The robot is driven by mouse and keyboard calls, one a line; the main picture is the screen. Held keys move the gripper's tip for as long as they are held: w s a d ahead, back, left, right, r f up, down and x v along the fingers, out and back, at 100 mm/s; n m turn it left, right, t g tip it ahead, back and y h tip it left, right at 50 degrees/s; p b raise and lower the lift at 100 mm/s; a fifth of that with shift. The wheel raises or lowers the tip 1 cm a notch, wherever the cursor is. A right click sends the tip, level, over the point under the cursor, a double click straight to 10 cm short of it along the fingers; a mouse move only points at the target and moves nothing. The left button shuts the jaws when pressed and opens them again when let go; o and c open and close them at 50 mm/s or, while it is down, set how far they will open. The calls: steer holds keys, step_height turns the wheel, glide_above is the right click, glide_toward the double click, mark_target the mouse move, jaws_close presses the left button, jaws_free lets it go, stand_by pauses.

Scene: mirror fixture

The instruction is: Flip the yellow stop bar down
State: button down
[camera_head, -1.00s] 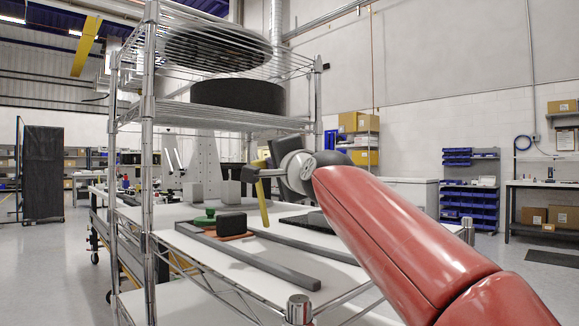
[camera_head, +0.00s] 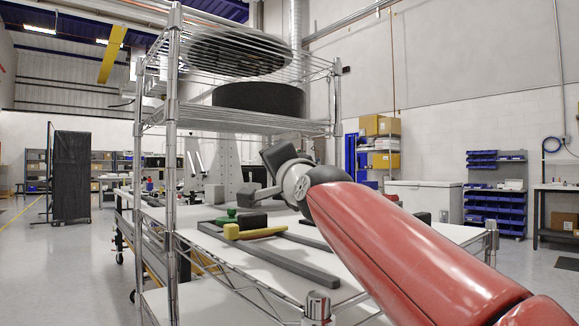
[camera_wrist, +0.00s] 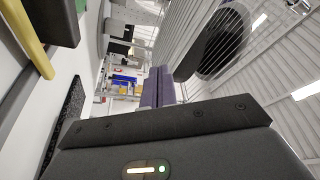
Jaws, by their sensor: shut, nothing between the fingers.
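A green knob (camera_head: 230,214) and a dark block (camera_head: 252,221) stand just behind the bar. My red arm hides the fixture's right part.
A wire rack's chrome post (camera_head: 171,200) stands close on the left, and its shelf (camera_head: 235,120) with a black round object (camera_head: 260,98) is overhead. A long grey rail (camera_head: 270,257) runs along the white table. Another post (camera_head: 318,306) stands at the front.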

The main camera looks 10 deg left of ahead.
steer(key=s+d+b, duration=0.6)
steer(key=shift+s+d, duration=0.35)
stand_by(0.3)
stand_by(0.3)
